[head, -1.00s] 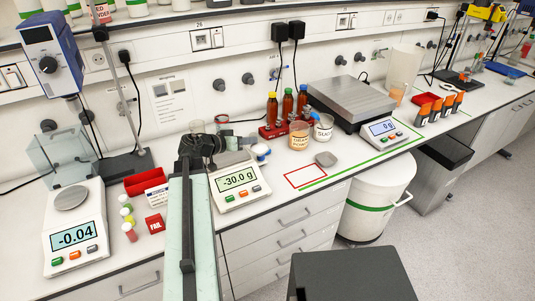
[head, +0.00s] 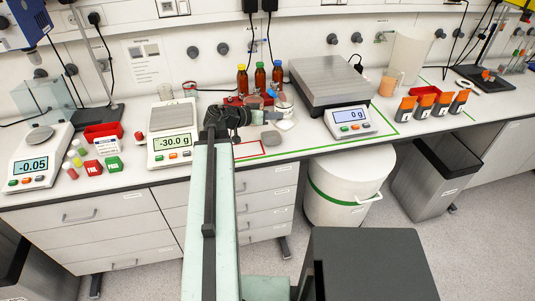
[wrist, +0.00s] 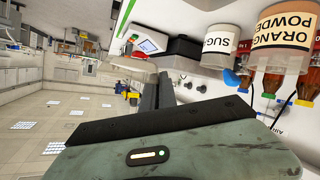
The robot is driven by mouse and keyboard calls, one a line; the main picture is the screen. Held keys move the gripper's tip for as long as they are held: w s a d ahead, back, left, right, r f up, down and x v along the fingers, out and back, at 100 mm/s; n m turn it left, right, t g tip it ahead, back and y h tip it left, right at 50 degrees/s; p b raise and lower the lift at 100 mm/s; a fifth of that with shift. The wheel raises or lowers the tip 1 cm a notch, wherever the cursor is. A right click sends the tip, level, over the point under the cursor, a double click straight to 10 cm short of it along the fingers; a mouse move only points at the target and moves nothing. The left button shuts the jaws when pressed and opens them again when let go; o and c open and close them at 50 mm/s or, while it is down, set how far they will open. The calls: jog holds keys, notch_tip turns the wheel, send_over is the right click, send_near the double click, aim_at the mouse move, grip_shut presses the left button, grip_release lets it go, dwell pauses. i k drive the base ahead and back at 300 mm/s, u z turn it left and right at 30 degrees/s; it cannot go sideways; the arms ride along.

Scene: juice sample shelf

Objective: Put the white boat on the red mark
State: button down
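The red mark is a red outlined rectangle (head: 262,150) on the counter, partly hidden behind my arm. My gripper (head: 243,117) is in front of the jars, over the counter near the mark. A small flat white piece (head: 285,125), which may be the white boat, shows just right of my gripper, below the sugar jar. I cannot tell if it is held or rests on the counter. A grey piece (head: 271,138) lies by the mark's right end. In the wrist view my dark fingers (wrist: 166,92) show side-on, and no boat is seen between them.
A balance (head: 170,145) reading -30.0 g stands left of my gripper. Brown bottles (head: 260,80) and the sugar jar (head: 284,108) stand behind. A large scale (head: 335,85) reading 0 g is at right. A green line runs along the counter.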

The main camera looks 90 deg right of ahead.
aim_at(243, 149)
jog(key=u, duration=0.15)
jog(key=k, duration=1)
jog(key=u, duration=0.4)
jog(key=k, duration=0.75)
jog(key=z, duration=0.2)
jog(key=i, duration=0.75)
jog(key=u, duration=0.1)
